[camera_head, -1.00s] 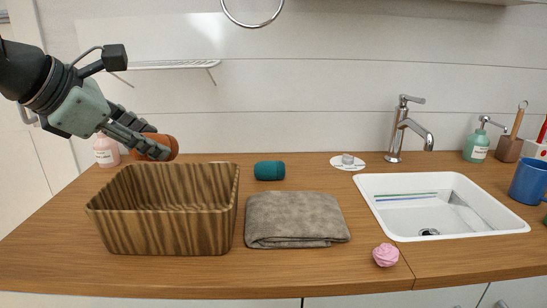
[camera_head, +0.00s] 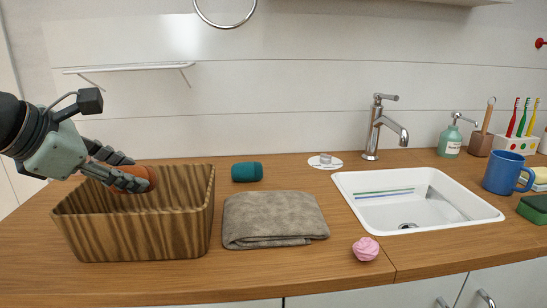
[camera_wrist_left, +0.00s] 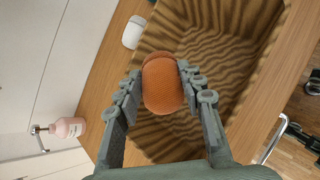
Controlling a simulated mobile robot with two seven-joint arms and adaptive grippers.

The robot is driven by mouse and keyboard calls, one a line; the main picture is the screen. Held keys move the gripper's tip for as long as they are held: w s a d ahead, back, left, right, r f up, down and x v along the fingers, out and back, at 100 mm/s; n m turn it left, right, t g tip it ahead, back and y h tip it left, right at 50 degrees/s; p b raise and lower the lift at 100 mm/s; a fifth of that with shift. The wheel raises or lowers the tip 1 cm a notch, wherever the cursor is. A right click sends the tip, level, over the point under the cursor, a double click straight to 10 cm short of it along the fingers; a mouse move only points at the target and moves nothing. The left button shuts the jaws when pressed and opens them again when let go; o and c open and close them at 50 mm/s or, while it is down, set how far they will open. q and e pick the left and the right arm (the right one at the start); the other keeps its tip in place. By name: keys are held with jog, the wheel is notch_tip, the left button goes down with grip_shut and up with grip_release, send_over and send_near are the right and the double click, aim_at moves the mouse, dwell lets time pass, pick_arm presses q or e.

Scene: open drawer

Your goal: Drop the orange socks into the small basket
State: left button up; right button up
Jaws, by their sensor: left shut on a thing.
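The rolled orange socks (camera_head: 139,178) are between the fingers of my left gripper (camera_head: 128,180), which is shut on them. The socks and fingertips are over the open top of the small basket (camera_head: 135,232), a wood-striped rectangular basket at the left of the counter. The left wrist view shows the orange socks (camera_wrist_left: 161,85) held between both fingers of my left gripper (camera_wrist_left: 163,92), with the basket's wavy striped interior (camera_wrist_left: 215,60) behind them. Whether the socks touch the basket cannot be told. My right gripper is not in view.
A teal roll (camera_head: 247,172) lies behind a folded grey towel (camera_head: 273,219), right of the basket. A pink item (camera_head: 366,249) lies near the front edge. The sink (camera_head: 415,203) and tap (camera_head: 378,130) are further right. A pink bottle (camera_wrist_left: 68,127) shows in the wrist view.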

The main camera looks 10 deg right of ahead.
pick_arm(q)
jog(key=o, duration=1.2)
jog(key=shift+o, duration=0.2)
jog(key=v, duration=1.2)
